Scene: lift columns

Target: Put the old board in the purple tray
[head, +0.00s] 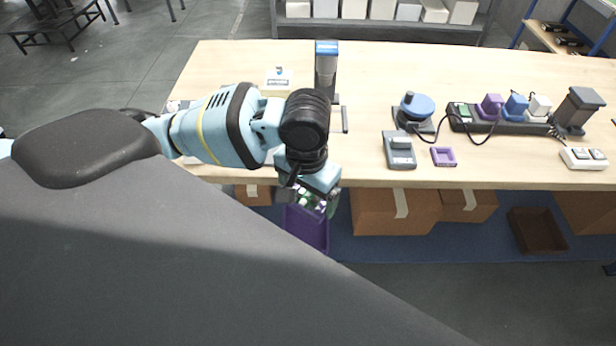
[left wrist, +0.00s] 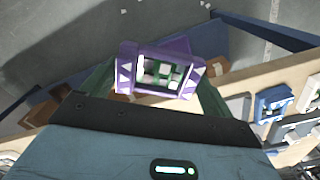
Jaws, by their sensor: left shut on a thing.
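The old board (head: 308,200), green with pale parts, is held between the fingers of my left gripper (head: 312,198), just off the table's front edge. In the left wrist view the board (left wrist: 160,73) shows as a green and white patch framed by purple. The purple tray (head: 309,232) is low down under the table's front edge, below the gripper. The board overlaps the tray's upper part in the head view; I cannot tell how far above it the board is. My left arm hides part of the table. My right gripper is not in view.
The wooden table (head: 380,70) carries a grey meter-like device (head: 399,150), a small purple frame (head: 444,156), a blue round-topped device (head: 417,106) and a power strip (head: 500,120). Cardboard boxes (head: 385,212) and a brown open bin (head: 538,232) stand below its front edge.

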